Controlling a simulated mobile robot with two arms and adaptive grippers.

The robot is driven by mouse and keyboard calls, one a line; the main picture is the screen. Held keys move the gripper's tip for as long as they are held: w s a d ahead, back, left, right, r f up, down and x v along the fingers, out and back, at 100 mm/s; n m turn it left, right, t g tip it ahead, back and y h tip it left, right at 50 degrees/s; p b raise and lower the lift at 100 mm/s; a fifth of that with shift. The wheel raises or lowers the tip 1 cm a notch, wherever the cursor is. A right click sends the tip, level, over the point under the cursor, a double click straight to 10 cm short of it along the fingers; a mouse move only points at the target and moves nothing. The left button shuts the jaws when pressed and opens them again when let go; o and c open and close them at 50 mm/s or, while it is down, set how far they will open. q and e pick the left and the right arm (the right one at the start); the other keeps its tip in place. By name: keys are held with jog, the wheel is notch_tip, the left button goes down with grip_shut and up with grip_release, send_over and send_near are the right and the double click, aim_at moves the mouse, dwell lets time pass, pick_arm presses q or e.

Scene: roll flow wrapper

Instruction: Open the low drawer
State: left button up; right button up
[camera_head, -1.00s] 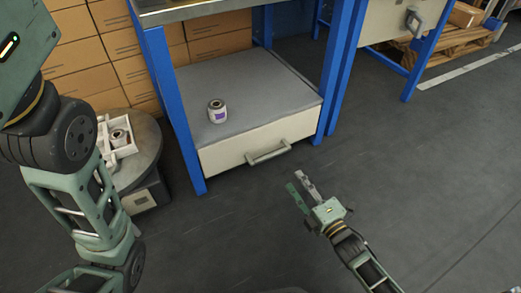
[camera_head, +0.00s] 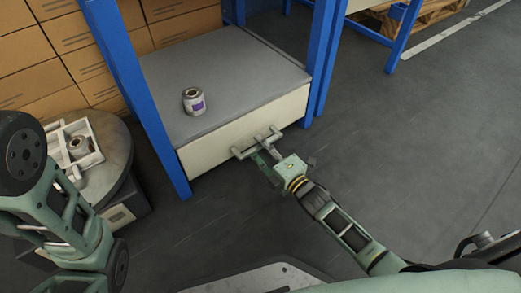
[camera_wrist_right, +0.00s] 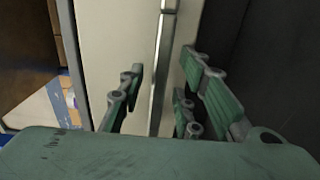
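The low drawer (camera_head: 215,148) has a cream front below a grey top and sits between blue legs; it looks shut. Its grey bar handle (camera_head: 241,152) runs across the front. My right gripper (camera_head: 266,153) is at the handle, its fingers pointing at the drawer front. In the right wrist view, the handle bar (camera_wrist_right: 164,65) runs between the two green-padded fingers (camera_wrist_right: 165,95), with gaps on both sides. The fingers are apart. My left arm shows at the left of the head view, but its gripper is out of view.
A round table (camera_head: 115,150) with a white tray (camera_head: 88,160) is at the left. Brown boxes (camera_head: 45,60) are stacked behind. The floor (camera_head: 440,140) at right is clear.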

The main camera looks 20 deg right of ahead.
jog(key=shift+w+a, duration=0.15)
jog(key=shift+w, duration=0.15)
grip_shut()
dwell(0.5)
